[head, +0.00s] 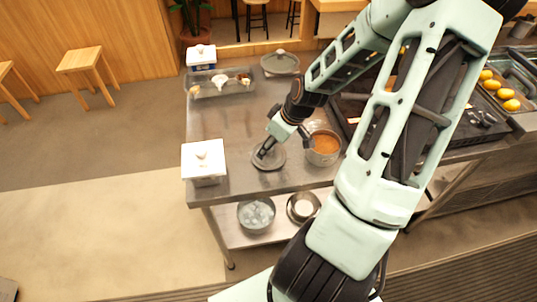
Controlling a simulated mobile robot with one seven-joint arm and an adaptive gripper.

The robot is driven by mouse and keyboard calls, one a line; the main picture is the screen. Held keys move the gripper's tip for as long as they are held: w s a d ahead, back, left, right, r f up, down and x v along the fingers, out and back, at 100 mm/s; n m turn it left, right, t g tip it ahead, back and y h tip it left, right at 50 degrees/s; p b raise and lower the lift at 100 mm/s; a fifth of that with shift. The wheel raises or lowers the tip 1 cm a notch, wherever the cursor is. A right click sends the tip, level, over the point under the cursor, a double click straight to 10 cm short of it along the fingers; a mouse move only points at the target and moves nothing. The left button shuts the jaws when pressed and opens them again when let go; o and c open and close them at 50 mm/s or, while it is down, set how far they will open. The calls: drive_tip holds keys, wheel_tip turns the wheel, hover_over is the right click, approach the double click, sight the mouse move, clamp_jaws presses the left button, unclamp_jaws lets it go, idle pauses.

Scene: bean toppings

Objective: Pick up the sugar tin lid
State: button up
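A white square tin (205,180) stands at the front left corner of the steel table. It has a white lid (202,155) with a small knob on top. I cannot read a label to tell which is the sugar tin. My gripper (263,152) points down over a round grey lid or dish (270,162), to the right of the front tin. Whether its fingers are closed or touch that round piece is too small to tell.
A pot of brown contents (323,158) stands right of my gripper. A clear tray with small bowls (220,92) and a lidded pot (280,64) are at the back. The steel table (215,122) is bare at middle left. Bowls sit on the lower shelf.

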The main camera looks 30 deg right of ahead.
drive_tip(key=shift+w+f, duration=0.15)
drive_tip(key=shift+f, duration=0.35)
drive_tip(key=shift+c, duration=0.4)
drive_tip(key=c, duration=1.2)
drive_tip(key=shift+r, duration=0.15)
